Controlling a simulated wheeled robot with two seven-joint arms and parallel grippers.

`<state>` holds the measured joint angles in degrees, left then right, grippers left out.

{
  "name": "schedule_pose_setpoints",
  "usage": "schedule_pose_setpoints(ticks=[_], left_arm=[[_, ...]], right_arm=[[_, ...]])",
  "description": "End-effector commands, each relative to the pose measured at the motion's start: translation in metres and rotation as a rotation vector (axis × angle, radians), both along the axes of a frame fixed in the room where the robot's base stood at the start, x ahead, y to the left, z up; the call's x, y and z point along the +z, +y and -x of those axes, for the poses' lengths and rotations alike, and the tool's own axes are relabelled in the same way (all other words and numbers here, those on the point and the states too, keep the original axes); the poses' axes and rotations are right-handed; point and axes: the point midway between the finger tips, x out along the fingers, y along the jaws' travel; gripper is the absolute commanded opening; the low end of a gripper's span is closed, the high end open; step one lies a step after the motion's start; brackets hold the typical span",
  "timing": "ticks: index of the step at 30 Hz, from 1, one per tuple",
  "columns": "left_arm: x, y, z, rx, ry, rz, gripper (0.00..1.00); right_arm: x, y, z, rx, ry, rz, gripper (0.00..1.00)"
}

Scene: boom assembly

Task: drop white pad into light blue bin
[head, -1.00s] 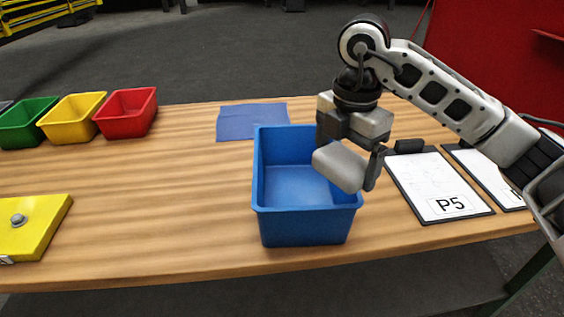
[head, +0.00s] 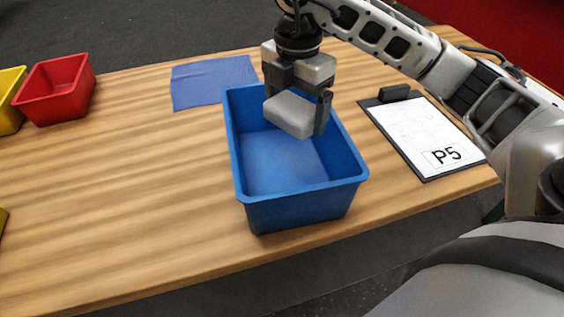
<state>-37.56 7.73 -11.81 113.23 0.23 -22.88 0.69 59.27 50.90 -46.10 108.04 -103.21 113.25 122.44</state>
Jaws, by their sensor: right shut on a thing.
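The white pad (head: 289,115) is a pale grey-white block with rounded edges. My right gripper (head: 298,108) is shut on it, pointing down, and holds it over the back part of the blue bin. The blue bin (head: 305,209) stands on the wooden table, right of the middle, and is open at the top. Its visible floor is empty; the pad and gripper hide part of its back and right inside. The bin looks medium blue, and no other blue bin is in view. My left gripper is not in view.
A blue cloth (head: 210,82) lies flat behind the bin. A clipboard (head: 424,137) marked P5 lies to the right. A red bin (head: 57,90) and a yellow bin (head: 9,103) stand at the left. The wooden table (head: 130,190) is clear left of the blue bin.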

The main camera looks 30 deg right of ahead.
Motion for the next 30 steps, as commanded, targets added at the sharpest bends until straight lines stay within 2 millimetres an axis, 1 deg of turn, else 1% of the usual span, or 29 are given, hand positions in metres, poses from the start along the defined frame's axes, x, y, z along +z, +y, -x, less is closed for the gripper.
schedule_pose_setpoints(ticks=[1,3,11,12,20,23,26,30], left_arm=[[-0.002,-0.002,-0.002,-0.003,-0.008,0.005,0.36],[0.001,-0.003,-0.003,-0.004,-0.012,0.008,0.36],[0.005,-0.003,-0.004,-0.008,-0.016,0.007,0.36],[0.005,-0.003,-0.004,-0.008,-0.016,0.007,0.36],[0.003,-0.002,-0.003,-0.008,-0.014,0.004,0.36],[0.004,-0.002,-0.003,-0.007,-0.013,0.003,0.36],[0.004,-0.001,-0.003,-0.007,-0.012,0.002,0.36],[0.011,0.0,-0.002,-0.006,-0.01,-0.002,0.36]], right_arm=[[-0.008,0.0,0.0,0.0,0.0,0.0,0.69],[-0.01,0.0,0.0,0.0,0.0,0.0,0.69],[-0.009,0.0,0.0,0.0,0.0,0.001,0.69],[-0.009,0.0,0.0,0.0,0.0,0.001,1.0],[-0.007,0.0,0.0,0.0,-0.001,0.001,1.0],[0.002,0.0,-0.001,-0.001,-0.003,0.001,1.0],[0.019,0.0,-0.001,0.0,-0.007,0.001,1.0],[0.055,-0.001,-0.001,-0.003,-0.009,0.003,1.0]])
